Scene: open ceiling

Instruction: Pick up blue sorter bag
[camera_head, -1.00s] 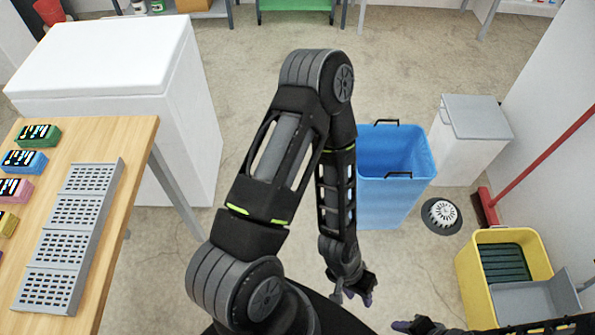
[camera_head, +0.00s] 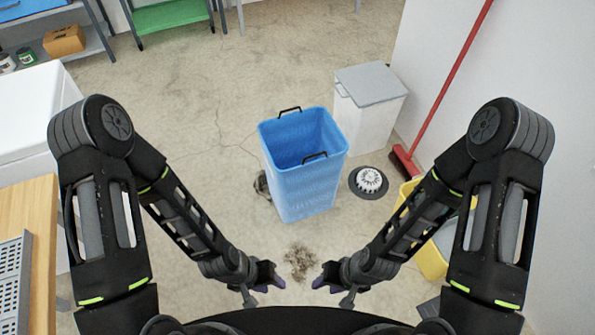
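The blue sorter bag (camera_head: 308,190) stands upright on the floor in the middle of the head view. It is an open-topped, box-shaped bag with two dark handles on its rim, and it looks empty. My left gripper (camera_head: 268,283) is low in the view, in front of the bag and to its left. My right gripper (camera_head: 326,283) is low in front of the bag, slightly right of its middle. Both grippers are apart from the bag and hold nothing visible. Their finger gaps are too small to make out.
A grey-lidded white bin (camera_head: 368,110) stands behind right. A round drain-like disc (camera_head: 369,182), a red broom (camera_head: 404,162) and a yellow bucket (camera_head: 432,262) are at right. A dirt patch (camera_head: 300,258) lies before the bag. A wooden table (camera_head: 40,205) is at left.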

